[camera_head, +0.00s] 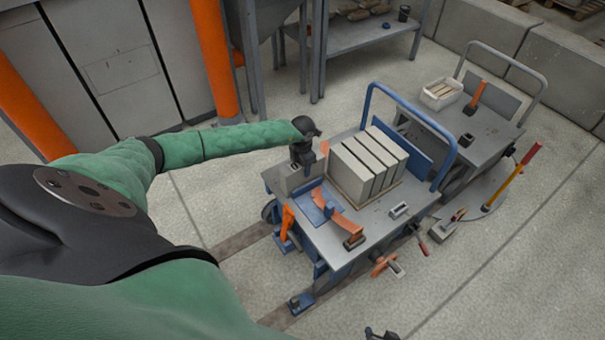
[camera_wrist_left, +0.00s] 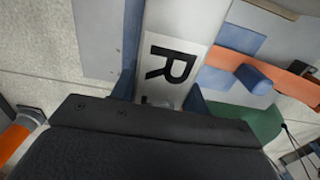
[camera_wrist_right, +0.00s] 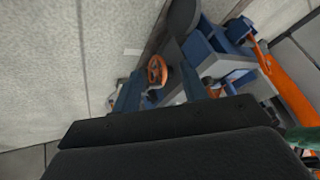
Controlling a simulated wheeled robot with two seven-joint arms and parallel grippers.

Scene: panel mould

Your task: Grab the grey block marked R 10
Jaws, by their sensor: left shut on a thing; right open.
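A grey block (camera_head: 287,184) stands at the left end of the near cart's top. In the left wrist view, its pale label (camera_wrist_left: 172,68) shows a large black R; the mark after it is partly hidden by my gripper. My left gripper (camera_head: 304,158) is above this block, shut on it, with a finger on either side in the left wrist view (camera_wrist_left: 164,85). I cannot tell whether the block is clear of the cart top. My right gripper (camera_head: 381,334) is at the bottom edge of the head view, open and empty in the right wrist view (camera_wrist_right: 163,90).
A second cart (camera_head: 486,130) carries a small box (camera_head: 441,94). A shelf (camera_head: 350,38) stands behind. Floor at lower right is clear.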

